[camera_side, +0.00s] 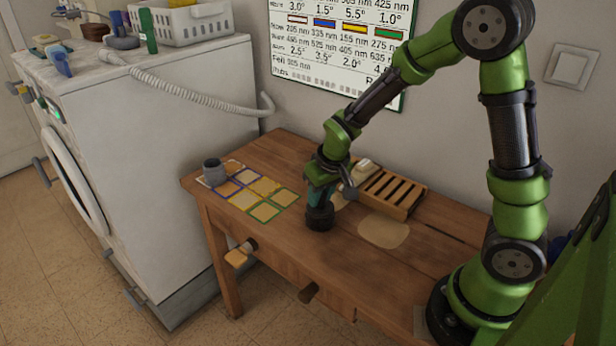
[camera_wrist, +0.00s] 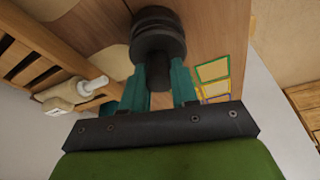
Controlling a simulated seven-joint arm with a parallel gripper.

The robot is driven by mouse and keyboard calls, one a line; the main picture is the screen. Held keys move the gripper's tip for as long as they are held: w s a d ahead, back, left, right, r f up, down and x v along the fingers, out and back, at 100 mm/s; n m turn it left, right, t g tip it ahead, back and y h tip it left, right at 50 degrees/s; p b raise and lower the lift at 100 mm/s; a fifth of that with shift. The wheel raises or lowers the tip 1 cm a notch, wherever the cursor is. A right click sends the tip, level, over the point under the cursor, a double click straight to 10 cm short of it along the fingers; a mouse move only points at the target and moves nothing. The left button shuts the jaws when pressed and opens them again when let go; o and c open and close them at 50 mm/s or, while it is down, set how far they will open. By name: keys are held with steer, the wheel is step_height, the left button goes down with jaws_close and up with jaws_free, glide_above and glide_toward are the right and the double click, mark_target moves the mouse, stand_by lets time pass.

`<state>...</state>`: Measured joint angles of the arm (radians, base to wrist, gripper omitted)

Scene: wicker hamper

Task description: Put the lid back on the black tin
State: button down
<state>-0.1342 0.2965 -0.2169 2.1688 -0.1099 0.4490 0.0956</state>
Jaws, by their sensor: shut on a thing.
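My gripper (camera_side: 320,188) points down over the wooden table, its teal fingers closed on a dark stem or knob. In the wrist view my gripper (camera_wrist: 158,75) has one finger on each side of this stem. Below the fingers is a round, ridged black thing (camera_side: 320,215), which also shows in the wrist view (camera_wrist: 158,34). It looks like the black tin with its lid, but I cannot tell lid from tin or whether there is a gap between them. It appears upright at the table, though its contact is hard to see.
A slatted wooden rack (camera_side: 395,193) with a pale bottle (camera_wrist: 70,97) stands close to my gripper. A grey cup-like container (camera_side: 213,172) stands by coloured outlined squares (camera_side: 264,211) to the left. The table's front edge is near; bare wood (camera_side: 350,262) lies in front.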

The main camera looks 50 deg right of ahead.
steer(key=shift+f, duration=0.15)
stand_by(0.5)
steer(key=shift+c, duration=1.5)
jaws_free()
steer(key=shift+r, duration=3.55)
steer(key=shift+c, duration=0.2)
jaws_close()
